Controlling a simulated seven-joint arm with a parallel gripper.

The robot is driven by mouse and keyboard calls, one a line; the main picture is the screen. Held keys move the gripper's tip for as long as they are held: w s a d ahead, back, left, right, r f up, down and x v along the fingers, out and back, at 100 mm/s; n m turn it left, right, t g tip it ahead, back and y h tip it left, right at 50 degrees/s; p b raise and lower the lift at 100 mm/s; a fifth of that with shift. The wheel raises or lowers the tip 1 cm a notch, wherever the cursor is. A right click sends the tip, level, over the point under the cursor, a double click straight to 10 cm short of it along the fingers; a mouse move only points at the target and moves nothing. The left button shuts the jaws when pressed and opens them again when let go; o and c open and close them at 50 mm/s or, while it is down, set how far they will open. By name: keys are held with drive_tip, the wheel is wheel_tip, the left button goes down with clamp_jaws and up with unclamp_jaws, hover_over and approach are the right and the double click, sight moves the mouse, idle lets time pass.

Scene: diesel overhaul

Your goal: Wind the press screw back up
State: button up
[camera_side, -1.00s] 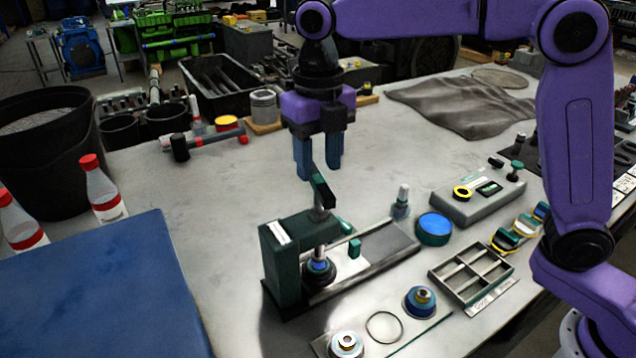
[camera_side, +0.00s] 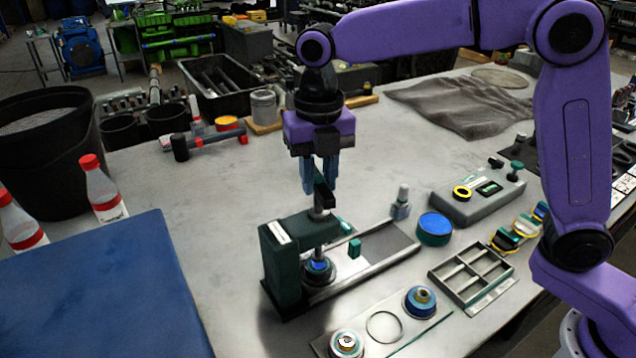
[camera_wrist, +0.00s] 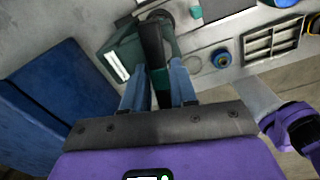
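The press (camera_side: 284,262) is a dark green C-shaped frame on a grey base on the bench. Its screw (camera_side: 319,215) stands upright through the top arm, with a black bar handle (camera_side: 324,192) tilted at its upper end. A blue-and-dark round part (camera_side: 318,268) sits under the screw. My gripper (camera_side: 320,188) points down over the press, its two blue fingers at the handle. In the wrist view the black handle (camera_wrist: 152,45) lies between the fingers (camera_wrist: 157,72). They look spaced apart, and contact with the handle is not clear.
A blue-topped round tin (camera_side: 434,228), a grey device (camera_side: 478,198) and a divided tray (camera_side: 472,275) lie to the right. A plate with small round parts (camera_side: 384,326) is in front.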

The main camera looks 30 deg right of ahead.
clamp_jaws()
drive_tip(key=shift+n, duration=1.1)
drive_tip(key=shift+r, duration=0.1)
drive_tip(key=shift+o, duration=2.4)
unclamp_jaws()
drive_tip(key=shift+r, duration=2.75)
drive_tip(key=shift+r, duration=0.1)
drive_tip(key=shift+r, duration=1.9)
